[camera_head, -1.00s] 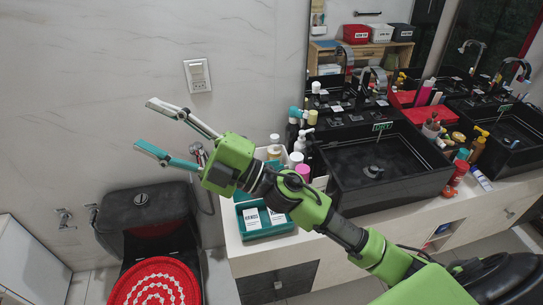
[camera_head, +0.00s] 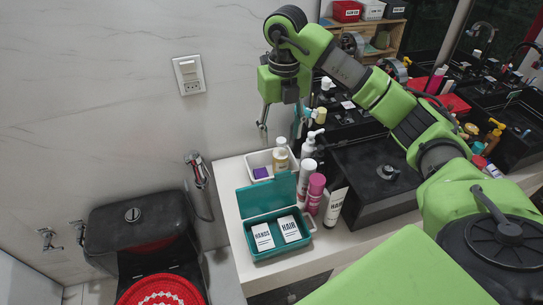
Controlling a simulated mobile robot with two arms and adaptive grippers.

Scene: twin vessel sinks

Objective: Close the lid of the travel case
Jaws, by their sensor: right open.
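The teal travel case (camera_head: 266,253) stands on the near left end of the white counter. Its lid (camera_head: 267,196) is open and stands up at the back edge of the case. Two white boxes marked HANDS (camera_head: 262,237) and HAIR (camera_head: 289,229) lie inside. My right gripper (camera_head: 280,127) points down with its fingers apart, above and behind the case, apart from the lid. Its fingers hang near the wall side of the counter. My left gripper is not in view.
A white tray (camera_head: 247,161) with a purple item and a bottle sits behind the case. A white bottle (camera_head: 306,180), a pink bottle (camera_head: 314,194) and a HAIR tube (camera_head: 335,206) stand close on the right. A black sink (camera_head: 372,200) is further right. A toilet (camera_head: 140,225) stands left.

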